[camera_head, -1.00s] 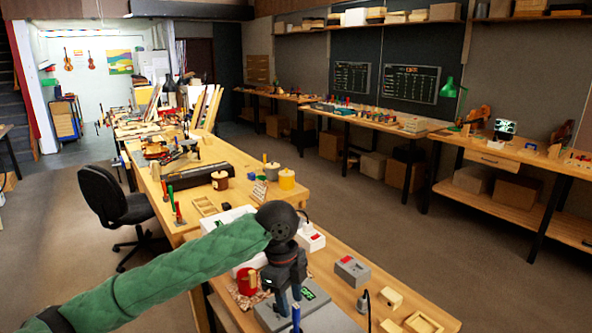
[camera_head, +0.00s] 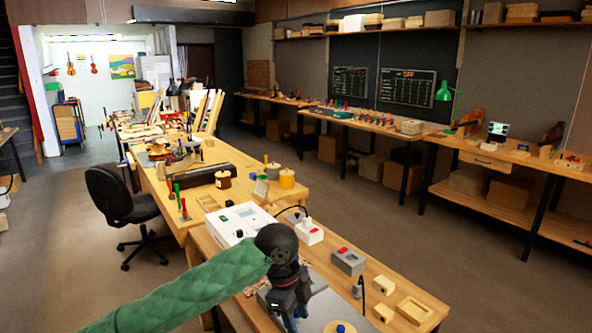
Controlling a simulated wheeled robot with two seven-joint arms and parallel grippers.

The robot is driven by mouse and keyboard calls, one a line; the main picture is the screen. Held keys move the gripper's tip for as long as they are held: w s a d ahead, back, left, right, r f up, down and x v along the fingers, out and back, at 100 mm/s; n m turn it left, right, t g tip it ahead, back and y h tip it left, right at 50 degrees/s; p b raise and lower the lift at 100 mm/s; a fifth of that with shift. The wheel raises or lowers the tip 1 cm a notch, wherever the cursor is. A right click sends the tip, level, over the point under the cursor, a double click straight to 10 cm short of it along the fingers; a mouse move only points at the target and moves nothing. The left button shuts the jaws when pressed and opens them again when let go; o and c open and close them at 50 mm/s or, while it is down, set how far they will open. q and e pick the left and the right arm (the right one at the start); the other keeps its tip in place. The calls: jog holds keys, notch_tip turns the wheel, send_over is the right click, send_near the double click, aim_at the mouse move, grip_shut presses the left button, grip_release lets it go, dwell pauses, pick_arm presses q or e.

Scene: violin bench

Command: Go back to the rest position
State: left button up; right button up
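My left gripper (camera_head: 290,312) is at the bottom middle, at the end of my green-sleeved arm. It points down over the front end of the near wooden bench, above a grey flat device (camera_head: 322,308) that it partly covers. A bit of blue shows by its fingertips, which run close to the lower edge of the picture; whether the fingers are open or shut on something is not clear. My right gripper is out of view.
On the near bench, a white box (camera_head: 240,222), a white power strip (camera_head: 309,232), a grey box with a red top (camera_head: 348,261) and wooden blocks stand around my arm. A black chair (camera_head: 118,209) stands left. The floor right of the bench is clear.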

pick_arm(q)
jog(key=s+a+f+n+t+h, duration=0.1)
jog(key=s+f+n+t+h, duration=0.1)
jog(key=s+f+n, duration=0.4)
jog(key=s+f+n+t+h, duration=0.1)
jog(key=s+f+n, duration=0.25)
jog(key=f, duration=0.45)
jog(key=s+a+f+n+t+y, duration=0.1)
jog(key=s+a+f+n+y, duration=0.2)
jog(key=s+a+f+n, duration=0.45)
jog(key=s+a+f+n+y, duration=0.2)
jog(key=s+a+f+n, duration=0.2)
jog(key=s+a, duration=0.7)
jog(key=d+f+g, duration=0.2)
jog(key=d+f, duration=0.1)
jog(key=f, duration=2.2)
jog(key=shift+s+d+h, duration=0.15)
jog(key=shift+s+h, duration=0.15)
jog(key=shift+s, duration=0.15)
